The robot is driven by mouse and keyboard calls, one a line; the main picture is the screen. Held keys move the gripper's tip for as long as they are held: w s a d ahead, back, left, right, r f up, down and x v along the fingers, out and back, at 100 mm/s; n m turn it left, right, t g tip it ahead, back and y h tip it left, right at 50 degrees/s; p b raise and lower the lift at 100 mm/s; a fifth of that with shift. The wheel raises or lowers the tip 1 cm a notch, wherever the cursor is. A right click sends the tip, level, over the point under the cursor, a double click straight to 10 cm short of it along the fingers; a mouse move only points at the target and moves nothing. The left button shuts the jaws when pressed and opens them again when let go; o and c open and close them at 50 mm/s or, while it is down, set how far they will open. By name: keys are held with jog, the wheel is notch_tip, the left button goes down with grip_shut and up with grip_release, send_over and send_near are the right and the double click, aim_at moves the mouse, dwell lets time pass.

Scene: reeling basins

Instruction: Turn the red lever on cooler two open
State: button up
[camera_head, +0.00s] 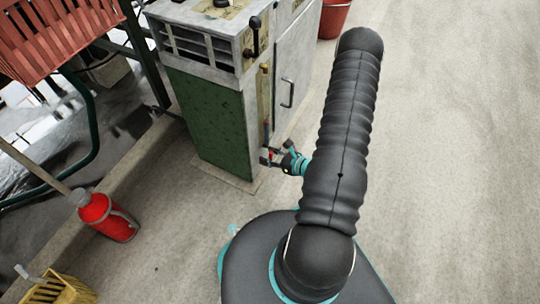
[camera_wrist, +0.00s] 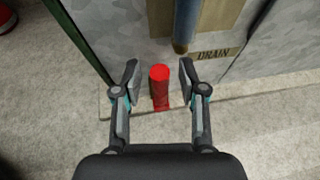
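The cooler is a grey box cabinet with a green side (camera_head: 208,122). Its red lever (camera_wrist: 160,88) shows in the wrist view low on the cabinet front, beside a sign reading "DRAIN" (camera_wrist: 214,53). My gripper (camera_wrist: 158,78) is open, with one finger on each side of the red lever and a visible gap to each. In the head view my gripper (camera_head: 270,156) is at the lower front corner of the cabinet, and the lever is small there and partly hidden. I cannot tell from these views whether this cabinet is cooler two.
A pipe (camera_wrist: 183,30) hangs down just above and right of the lever. A red extinguisher-like bottle (camera_head: 104,216) and a yellow crate (camera_head: 62,290) stand on the floor at left. A red bucket (camera_head: 333,18) is behind the cabinet. The floor at right is clear.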

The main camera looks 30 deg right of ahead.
jog(key=shift+s, duration=0.1)
jog(key=v, duration=0.7)
jog(key=shift+s+d, duration=0.15)
dwell(0.6)
